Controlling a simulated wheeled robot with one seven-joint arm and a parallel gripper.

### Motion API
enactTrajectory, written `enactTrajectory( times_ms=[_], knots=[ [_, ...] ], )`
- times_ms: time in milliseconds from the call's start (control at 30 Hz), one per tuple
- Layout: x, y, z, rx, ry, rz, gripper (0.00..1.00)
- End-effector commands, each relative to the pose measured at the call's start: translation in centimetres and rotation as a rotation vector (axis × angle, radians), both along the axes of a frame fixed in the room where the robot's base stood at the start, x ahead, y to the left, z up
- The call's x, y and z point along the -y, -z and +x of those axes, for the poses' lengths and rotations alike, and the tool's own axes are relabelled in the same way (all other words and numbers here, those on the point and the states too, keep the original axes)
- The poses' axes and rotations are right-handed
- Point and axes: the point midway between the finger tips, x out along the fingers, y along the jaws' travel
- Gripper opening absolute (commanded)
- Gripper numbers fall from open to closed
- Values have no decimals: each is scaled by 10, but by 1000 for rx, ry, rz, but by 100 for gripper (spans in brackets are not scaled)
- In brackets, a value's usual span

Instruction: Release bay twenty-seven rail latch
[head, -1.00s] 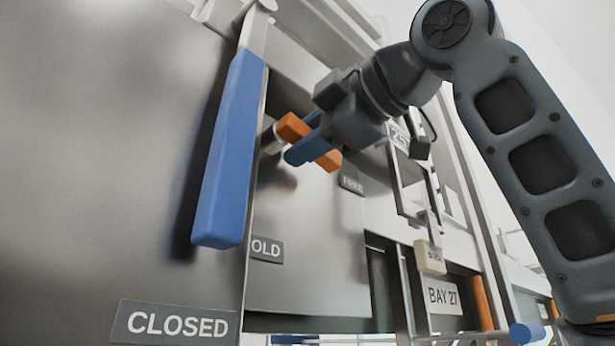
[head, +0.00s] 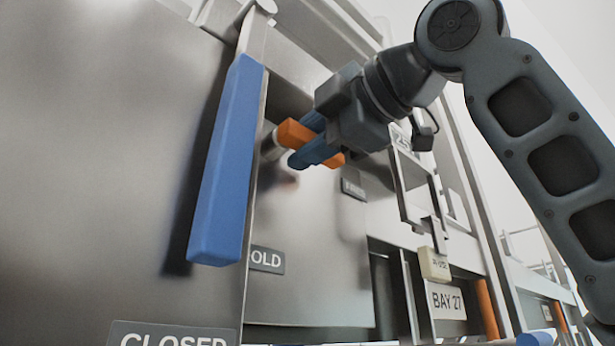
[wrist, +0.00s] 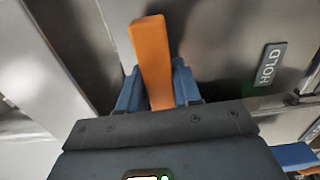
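The latch handle (head: 294,133) is an orange bar on a short round shaft, standing out from a grey metal plate (head: 310,290). My gripper (head: 304,142) reaches it from the right, with one blue finger on each side of the bar. In the wrist view, the orange bar (wrist: 151,55) runs between the two blue fingers (wrist: 157,88), which appear closed against its sides. The plate bears a HOLD sign (head: 267,260), partly hidden by a blue lever, and a FREE sign (head: 353,188) to the right. The HOLD sign also shows in the wrist view (wrist: 270,64).
A long blue lever (head: 226,165) hangs at the left, close to my gripper, above a CLOSED sign (head: 172,336) cut by the picture edge. A BAY 27 sign (head: 446,300) and a cream tag (head: 434,264) are at lower right. Metal frame parts stand behind my arm.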

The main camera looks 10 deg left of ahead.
Motion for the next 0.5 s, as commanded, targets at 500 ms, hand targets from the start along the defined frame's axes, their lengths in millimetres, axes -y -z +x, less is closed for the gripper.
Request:
enactTrajectory(
  times_ms=[500],
  knots=[
    [3, 1, -2, 1, 0, 1, 53]
  ],
)
